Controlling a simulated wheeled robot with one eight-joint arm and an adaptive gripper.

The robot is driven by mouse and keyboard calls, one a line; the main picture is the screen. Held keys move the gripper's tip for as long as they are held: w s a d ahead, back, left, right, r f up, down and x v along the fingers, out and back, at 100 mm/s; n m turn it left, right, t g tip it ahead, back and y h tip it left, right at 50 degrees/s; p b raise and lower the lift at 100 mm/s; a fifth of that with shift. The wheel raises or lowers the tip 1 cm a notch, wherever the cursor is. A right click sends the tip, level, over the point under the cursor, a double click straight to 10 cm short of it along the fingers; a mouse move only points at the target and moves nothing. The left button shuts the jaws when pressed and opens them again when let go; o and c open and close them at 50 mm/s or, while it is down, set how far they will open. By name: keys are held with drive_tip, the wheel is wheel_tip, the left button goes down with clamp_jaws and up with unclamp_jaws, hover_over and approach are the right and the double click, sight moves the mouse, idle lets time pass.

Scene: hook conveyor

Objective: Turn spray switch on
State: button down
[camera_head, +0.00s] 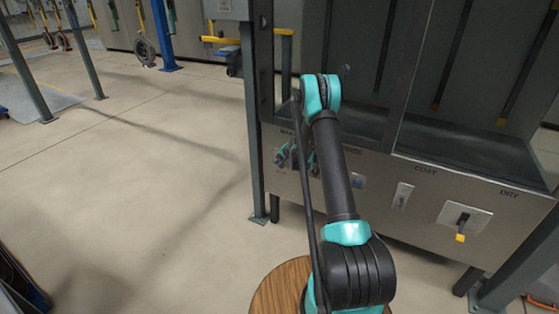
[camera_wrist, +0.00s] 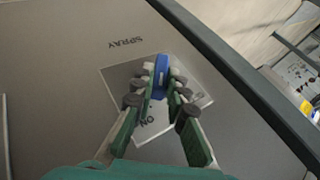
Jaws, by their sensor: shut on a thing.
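In the wrist view, the blue spray switch (camera_wrist: 160,66) stands on a pale square plate (camera_wrist: 120,78) on a grey panel. The word SPRAY is printed beside the plate, and ON can be read on the plate between my fingers. My gripper (camera_wrist: 160,84) is shut on the blue switch, with one fingertip on each side of it. The fingers hide part of the switch and plate. In the head view, my gripper (camera_head: 297,158) is at the left part of the machine's front panel, and the switch it holds is hard to make out there.
A grey post (camera_head: 253,120) stands left of my gripper. Open floor (camera_head: 140,170) lies further left.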

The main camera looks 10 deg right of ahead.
drive_tip(key=shift+s+d+f+t+y, duration=0.1)
drive_tip(key=shift+t+y, duration=0.3)
idle(0.4)
drive_tip(key=c, duration=1.5)
unclamp_jaws()
drive_tip(key=shift+c, duration=0.2)
drive_tip(key=v, duration=1.2)
drive_tip(key=shift+f, duration=0.15)
drive_tip(key=shift+s+d, duration=0.1)
